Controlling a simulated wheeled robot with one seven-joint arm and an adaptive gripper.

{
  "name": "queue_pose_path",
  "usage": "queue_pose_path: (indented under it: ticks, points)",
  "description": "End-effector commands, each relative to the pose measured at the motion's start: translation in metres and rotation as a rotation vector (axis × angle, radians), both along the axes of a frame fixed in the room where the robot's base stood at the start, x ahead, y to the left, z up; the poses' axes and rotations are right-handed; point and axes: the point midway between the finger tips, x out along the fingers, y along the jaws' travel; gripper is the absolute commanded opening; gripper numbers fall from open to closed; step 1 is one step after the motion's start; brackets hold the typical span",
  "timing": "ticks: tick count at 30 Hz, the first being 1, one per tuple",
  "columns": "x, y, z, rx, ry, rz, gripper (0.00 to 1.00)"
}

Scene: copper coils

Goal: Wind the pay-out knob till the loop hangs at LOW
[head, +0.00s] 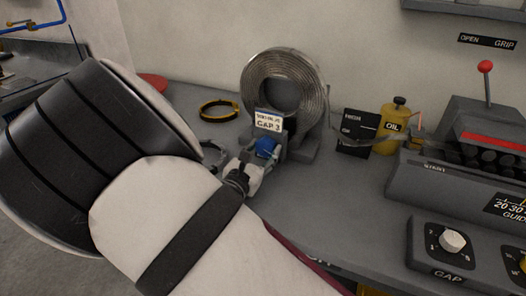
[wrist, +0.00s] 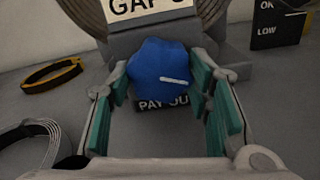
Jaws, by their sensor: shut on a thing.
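The blue pay-out knob (head: 267,147) is on the front of the coil stand, below a white card reading GAP 3. My gripper (head: 259,163) reaches it from the front. In the wrist view the knob (wrist: 158,62) sits between the two green finger pads, and my gripper (wrist: 165,85) is shut on it. Its white mark points right. A PAY OUT label shows below it, partly covered. The metal strip loop (head: 350,138) runs from the coil (head: 284,60) towards the machine at right, near the upper part of the black gauge board (head: 356,133). Its exact level is hard to tell.
A yellow oil can (head: 394,125) stands right of the board. The machine (head: 465,145) with a red-topped lever fills the right side, with a white GAP dial (head: 452,241) in front. A yellow-black ring (head: 219,108) and a grey band (wrist: 30,145) lie left of the stand.

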Motion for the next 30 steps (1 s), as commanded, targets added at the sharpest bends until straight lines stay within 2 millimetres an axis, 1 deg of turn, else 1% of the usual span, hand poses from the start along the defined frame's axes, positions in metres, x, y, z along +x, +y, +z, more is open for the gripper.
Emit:
queue_pose_path:
  ticks: [8, 21, 30]
  points:
    - [0.0009, -0.0001, -0.0011, 0.161, -0.058, -0.001, 0.18]
    - [0.0014, 0.0005, -0.0024, 0.544, -0.196, -0.001, 0.18]
    - [0.0012, 0.0009, -0.0019, 0.743, -0.270, 0.000, 0.18]
